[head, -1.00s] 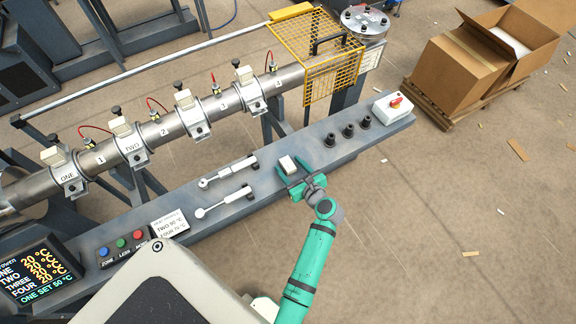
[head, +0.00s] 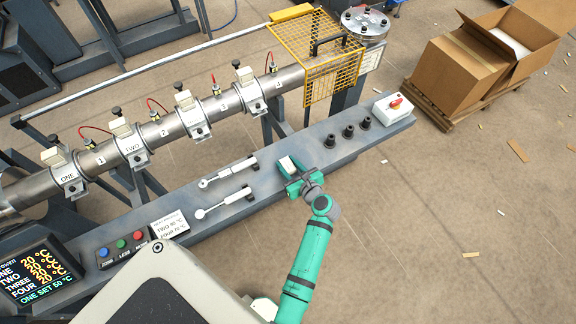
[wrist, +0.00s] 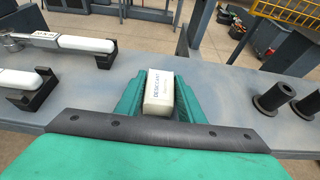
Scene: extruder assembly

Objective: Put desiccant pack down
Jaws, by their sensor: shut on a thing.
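The desiccant pack (wrist: 159,92) is a small white block with printed lettering. In the wrist view it sits between the two green fingers of my gripper (wrist: 160,97), which are shut on it. In the head view the pack (head: 287,164) shows at the tips of my gripper (head: 294,175), over the grey bench (head: 250,205). I cannot tell whether its underside touches the bench top.
Two white-handled tools (head: 228,172) lie in dark holders left of the pack. Several black cylinders (head: 330,141) stand to the right, then a box with a red knob (head: 393,109). Bare bench lies around the pack. The steel barrel (head: 165,130) runs behind.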

